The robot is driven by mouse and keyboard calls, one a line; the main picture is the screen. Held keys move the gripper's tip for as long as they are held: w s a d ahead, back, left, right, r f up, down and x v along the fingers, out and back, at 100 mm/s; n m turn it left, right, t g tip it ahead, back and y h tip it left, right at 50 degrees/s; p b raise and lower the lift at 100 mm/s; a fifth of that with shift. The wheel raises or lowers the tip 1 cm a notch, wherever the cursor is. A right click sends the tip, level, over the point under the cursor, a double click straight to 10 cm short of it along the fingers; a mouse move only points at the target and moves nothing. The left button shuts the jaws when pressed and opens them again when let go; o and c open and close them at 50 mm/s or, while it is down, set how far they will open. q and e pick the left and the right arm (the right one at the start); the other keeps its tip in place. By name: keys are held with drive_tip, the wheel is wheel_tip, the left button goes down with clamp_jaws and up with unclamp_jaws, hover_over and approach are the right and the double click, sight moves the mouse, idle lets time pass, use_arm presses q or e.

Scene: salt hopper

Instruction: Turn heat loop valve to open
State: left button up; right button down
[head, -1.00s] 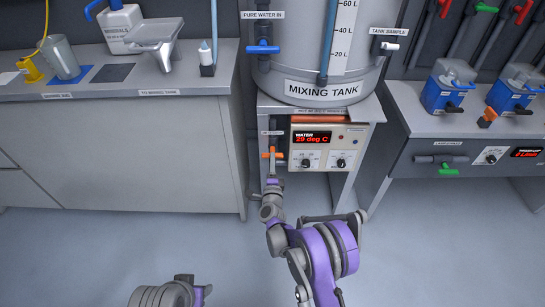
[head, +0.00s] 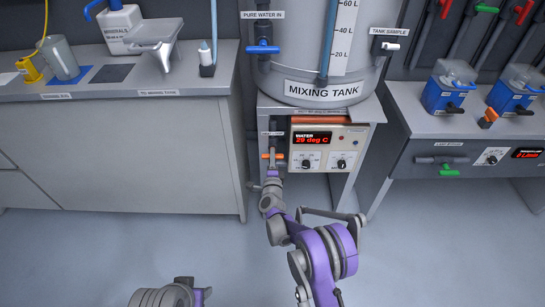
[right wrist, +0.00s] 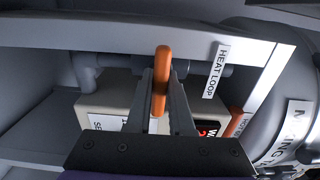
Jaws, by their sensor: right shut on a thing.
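The heat loop valve has an orange handle (head: 272,156) and sits under the mixing tank, left of the water heater panel. The handle lies roughly level, left to right, in the head view. My right gripper (head: 273,167) is at the handle, and the forearm comes up from below. In the right wrist view the orange handle (right wrist: 161,80) stands between the two fingers of my right gripper (right wrist: 160,98), which is shut on it. A grey pipe passes behind the handle, and the HEAT LOOP label (right wrist: 216,71) is beside it. My left gripper is not in view.
The heater panel (head: 325,148) reads 29 deg C and is close on the right. The mixing tank (head: 320,60) stands above. A grey cabinet (head: 120,150) is on the left, and a second bench (head: 450,127) is on the right. The floor in front is clear.

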drive_tip(key=shift+n, duration=0.3)
drive_tip(key=n+b, duration=0.1)
drive_tip(key=n, duration=0.1)
drive_tip(key=shift+n+b, duration=0.3)
drive_tip(key=shift+b, duration=0.05)
drive_tip(key=n+b, duration=0.1)
drive_tip(key=n, duration=0.2)
drive_tip(key=shift+n, duration=0.3)
drive_tip(key=n, duration=1)
drive_tip(key=shift+n, duration=0.4)
drive_tip(key=c, duration=0.8)
unclamp_jaws()
